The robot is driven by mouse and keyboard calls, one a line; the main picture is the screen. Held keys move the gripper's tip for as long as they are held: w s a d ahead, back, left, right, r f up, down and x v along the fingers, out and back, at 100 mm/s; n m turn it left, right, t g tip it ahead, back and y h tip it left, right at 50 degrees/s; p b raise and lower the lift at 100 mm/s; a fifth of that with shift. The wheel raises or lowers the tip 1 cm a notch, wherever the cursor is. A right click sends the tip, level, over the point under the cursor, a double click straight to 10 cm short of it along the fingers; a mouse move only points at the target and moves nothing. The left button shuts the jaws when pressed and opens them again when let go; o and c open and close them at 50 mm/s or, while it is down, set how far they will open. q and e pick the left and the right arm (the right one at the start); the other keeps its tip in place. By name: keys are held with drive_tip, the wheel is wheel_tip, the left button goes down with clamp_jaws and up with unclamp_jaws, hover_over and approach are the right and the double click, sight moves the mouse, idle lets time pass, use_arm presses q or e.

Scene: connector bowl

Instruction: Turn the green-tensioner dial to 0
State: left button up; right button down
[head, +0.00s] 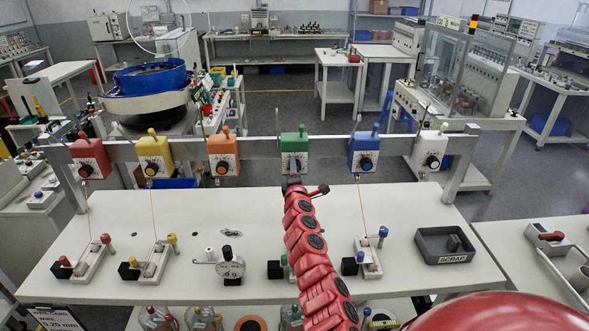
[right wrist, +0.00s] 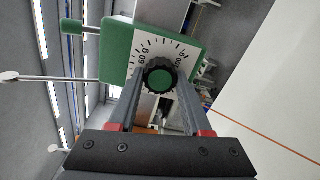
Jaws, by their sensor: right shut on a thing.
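The green tensioner (head: 294,140) hangs on the rail in the middle of the row in the head view. My red right arm reaches up to it and covers its lower part and dial there. In the right wrist view the green tensioner (right wrist: 116,52) has a white scale face with printed numbers and a black ribbed dial (right wrist: 159,77) with a green centre. My right gripper (right wrist: 160,90) is shut on the dial, one finger on each side. Some scale marks are hidden behind the dial and fingers, and I cannot read the setting. My left gripper is not in view.
Red (head: 90,157), yellow (head: 154,155), orange (head: 223,155), blue (head: 364,152) and white (head: 430,150) tensioners share the rail. Threads run down from some. A round gauge (head: 231,265) and a SCRAP tray (head: 445,245) stand on the white table (head: 405,208).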

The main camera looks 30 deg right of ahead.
drive_tip(key=shift+f, duration=0.15)
idle(0.3)
drive_tip(key=shift+c, duration=1.7)
unclamp_jaws()
drive_tip(key=shift+s, duration=0.1)
drive_tip(key=b+v, duration=0.3)
drive_tip(key=v, duration=1.4)
drive_tip(key=shift+a, duration=0.2)
